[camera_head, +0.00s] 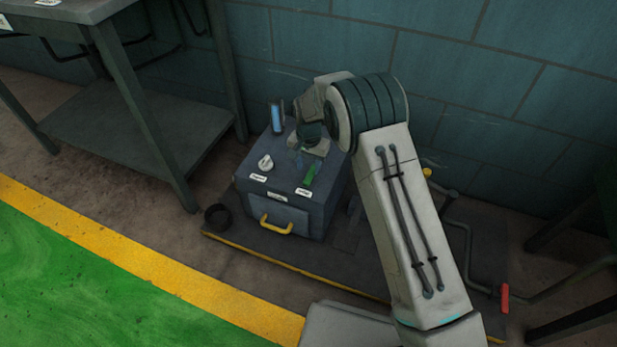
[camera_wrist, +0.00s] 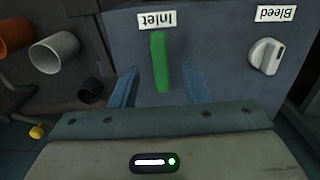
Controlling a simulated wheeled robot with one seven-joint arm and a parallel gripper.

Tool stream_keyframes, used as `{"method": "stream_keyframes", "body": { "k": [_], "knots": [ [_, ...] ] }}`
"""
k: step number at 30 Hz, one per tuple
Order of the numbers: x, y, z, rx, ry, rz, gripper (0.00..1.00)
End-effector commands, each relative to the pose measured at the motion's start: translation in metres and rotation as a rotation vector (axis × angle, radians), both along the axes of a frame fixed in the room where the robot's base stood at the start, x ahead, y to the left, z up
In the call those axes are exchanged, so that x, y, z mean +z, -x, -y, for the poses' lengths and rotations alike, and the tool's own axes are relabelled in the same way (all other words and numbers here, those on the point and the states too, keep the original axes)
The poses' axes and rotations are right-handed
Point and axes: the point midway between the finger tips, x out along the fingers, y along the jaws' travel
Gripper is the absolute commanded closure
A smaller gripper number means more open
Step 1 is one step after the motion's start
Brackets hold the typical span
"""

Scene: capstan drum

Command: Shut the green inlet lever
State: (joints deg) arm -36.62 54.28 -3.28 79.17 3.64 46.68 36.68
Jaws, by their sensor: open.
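The green inlet lever (camera_head: 310,175) is on top of a blue-grey box (camera_head: 325,205), beside a label on its right side. In the wrist view the green lever (camera_wrist: 160,62) points along the picture's upright direction, below the "Inlet" label (camera_wrist: 156,20). My gripper (camera_wrist: 160,76) is open, with one blue finger on each side of the lever and a gap to both. The lever's lower end is close to the gripper body. In the head view my gripper is over the box top, partly hidden by my arm.
A white bleed knob (camera_head: 266,162) sits on the box's left side. A yellow handle (camera_head: 277,225) is on the box front. A blue-lit gauge (camera_head: 277,117) stands at the back left. Pipe ends (camera_wrist: 54,52) lie beside the box. A metal table (camera_head: 150,130) stands at left.

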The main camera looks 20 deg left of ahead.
Motion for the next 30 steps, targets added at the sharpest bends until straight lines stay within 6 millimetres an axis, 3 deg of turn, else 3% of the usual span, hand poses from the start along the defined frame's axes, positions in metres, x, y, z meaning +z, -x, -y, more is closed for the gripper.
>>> {"method": "stream_keyframes", "body": {
  "k": [1, 6, 19, 24, 30],
  "knots": [
    [-0.013, 0.000, 0.000, 0.000, 0.000, -0.001, 0.58],
    [-0.034, 0.000, 0.000, 0.000, 0.000, -0.001, 0.58],
    [-0.040, 0.000, 0.000, 0.000, -0.001, 0.001, 0.58],
    [-0.040, 0.000, 0.000, 0.000, -0.001, 0.000, 1.00],
    [-0.040, -0.001, 0.001, 0.003, -0.001, 0.000, 1.00]
  ]
}}
